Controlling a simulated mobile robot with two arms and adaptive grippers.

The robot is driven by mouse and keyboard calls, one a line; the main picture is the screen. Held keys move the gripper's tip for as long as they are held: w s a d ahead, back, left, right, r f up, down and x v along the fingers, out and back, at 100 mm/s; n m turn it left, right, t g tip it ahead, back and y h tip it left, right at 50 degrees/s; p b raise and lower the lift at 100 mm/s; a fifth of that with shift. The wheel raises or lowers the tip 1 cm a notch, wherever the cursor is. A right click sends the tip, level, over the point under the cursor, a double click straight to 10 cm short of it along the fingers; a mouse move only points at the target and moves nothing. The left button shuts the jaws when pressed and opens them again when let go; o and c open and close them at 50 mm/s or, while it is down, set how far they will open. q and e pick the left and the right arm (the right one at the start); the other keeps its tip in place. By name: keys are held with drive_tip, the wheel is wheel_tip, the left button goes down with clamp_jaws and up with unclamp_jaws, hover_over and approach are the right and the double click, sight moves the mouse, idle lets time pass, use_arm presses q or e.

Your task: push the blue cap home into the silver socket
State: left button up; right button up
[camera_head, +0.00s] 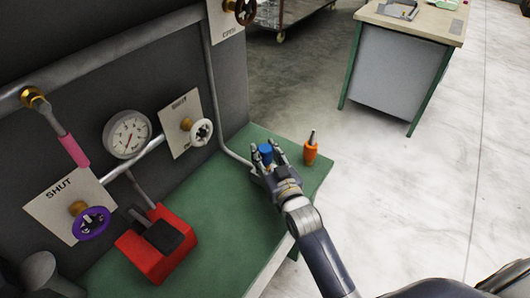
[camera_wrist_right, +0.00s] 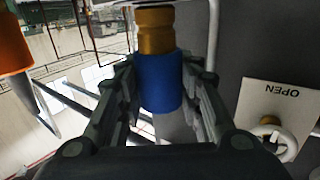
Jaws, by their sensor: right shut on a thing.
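The blue cap (camera_head: 265,150) is a short cylinder above the right part of the green bench, held upright or nearly so. My right gripper (camera_head: 268,157) is shut on it, with one finger on each side. In the right wrist view the blue cap (camera_wrist_right: 160,82) fills the gap between the fingers of the gripper (camera_wrist_right: 161,92). A brass-coloured part (camera_wrist_right: 155,30) adjoins one end of the cap there. I cannot make out the silver socket for certain; a small pale piece (camera_head: 257,171) beside the fingers is mostly hidden. My left gripper is not in view.
An orange piece with a metal tip (camera_head: 310,150) stands just right of my gripper on the green bench (camera_head: 225,235). A red box (camera_head: 157,246), a gauge (camera_head: 127,134), pipes and valve wheels lie left. A grey-sided table (camera_head: 400,75) stands behind.

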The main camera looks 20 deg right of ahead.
drive_tip(key=shift+r+p, duration=0.1)
drive_tip(key=shift+p, duration=0.4)
idle(0.7)
drive_tip(key=shift+f+b, duration=0.85)
drive_tip(key=shift+f, duration=0.55)
drive_tip(key=o, duration=1.3)
drive_tip(key=s, duration=0.8)
drive_tip(key=s+d, duration=0.1)
drive_tip(key=s, duration=0.3)
drive_tip(key=shift+r, duration=0.3)
